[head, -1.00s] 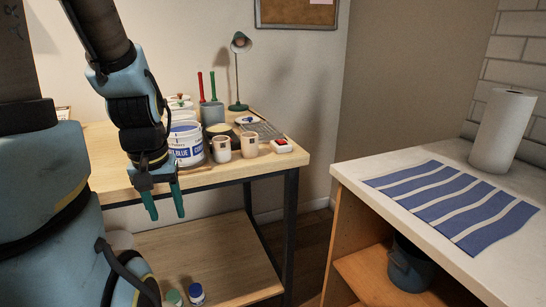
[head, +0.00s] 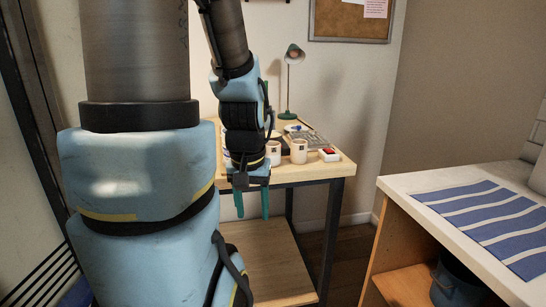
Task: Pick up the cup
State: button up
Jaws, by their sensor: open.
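Two small pale cups stand side by side near the front edge of the wooden table: a left cup (head: 273,153) and a right cup (head: 299,151). Both are upright, and I cannot tell which one the task means. My gripper (head: 252,204) points down with its two green fingers apart and nothing between them. It hangs in front of the table's front edge, lower than the cups and a little to their left in the picture. My arm hides the left part of the tabletop.
A small white and red item (head: 329,155) lies right of the cups. A green lamp (head: 291,85) stands behind. A lower shelf (head: 268,275) is under the table. At right is a counter (head: 425,190) with a blue striped cloth (head: 490,222), across a floor gap.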

aim_at(273, 148)
jog(key=i+l, duration=0.1)
jog(key=i+l+u, duration=0.1)
jog(key=u, duration=0.55)
jog(key=i+l+u, duration=0.1)
jog(key=u, duration=0.25)
jog(key=l, duration=0.1)
